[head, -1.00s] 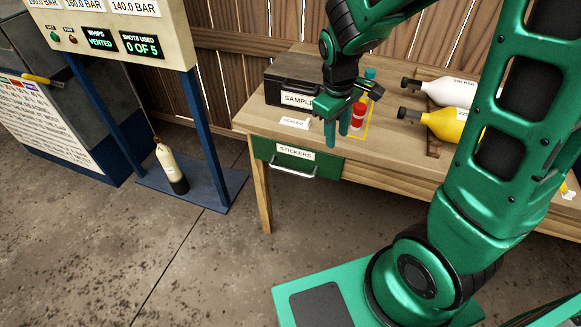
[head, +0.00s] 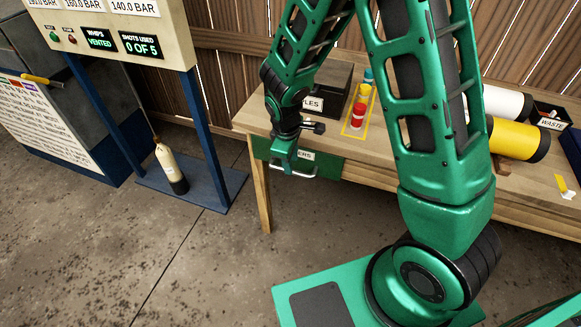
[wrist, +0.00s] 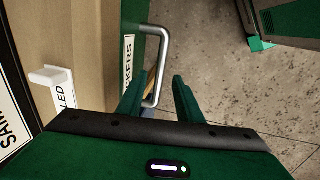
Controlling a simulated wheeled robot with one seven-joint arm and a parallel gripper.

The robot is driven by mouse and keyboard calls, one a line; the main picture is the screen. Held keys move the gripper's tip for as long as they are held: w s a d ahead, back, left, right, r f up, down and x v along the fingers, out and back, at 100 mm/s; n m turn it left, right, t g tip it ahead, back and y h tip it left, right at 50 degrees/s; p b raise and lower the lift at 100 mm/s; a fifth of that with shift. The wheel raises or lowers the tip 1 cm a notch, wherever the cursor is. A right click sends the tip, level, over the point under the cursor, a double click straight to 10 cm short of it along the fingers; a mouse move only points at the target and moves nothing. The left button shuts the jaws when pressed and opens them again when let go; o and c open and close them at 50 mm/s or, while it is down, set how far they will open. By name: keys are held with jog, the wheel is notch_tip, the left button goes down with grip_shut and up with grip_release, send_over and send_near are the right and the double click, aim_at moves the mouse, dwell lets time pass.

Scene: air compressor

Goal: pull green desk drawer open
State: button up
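The green desk drawer (head: 328,168) is under the left end of the wooden desk, with its front flush under the top. Its white sticker label is partly covered by my gripper in the head view. The metal bar handle (wrist: 163,66) shows in the wrist view, with its near end between my two fingers. My gripper (wrist: 162,88) is open, one finger on each side of the handle bar, with gaps visible. In the head view my gripper (head: 291,168) points down in front of the drawer, at the handle; the fingertips are hard to make out there.
The floor (head: 225,255) before the drawer is clear.

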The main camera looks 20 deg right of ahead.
jog(key=shift+w+d+f, duration=0.15)
jog(key=shift+f, duration=0.85)
jog(key=shift+w+d+f, duration=0.1)
jog(key=shift+w+f, duration=0.05)
jog(key=shift+f, duration=0.8)
grip_shut()
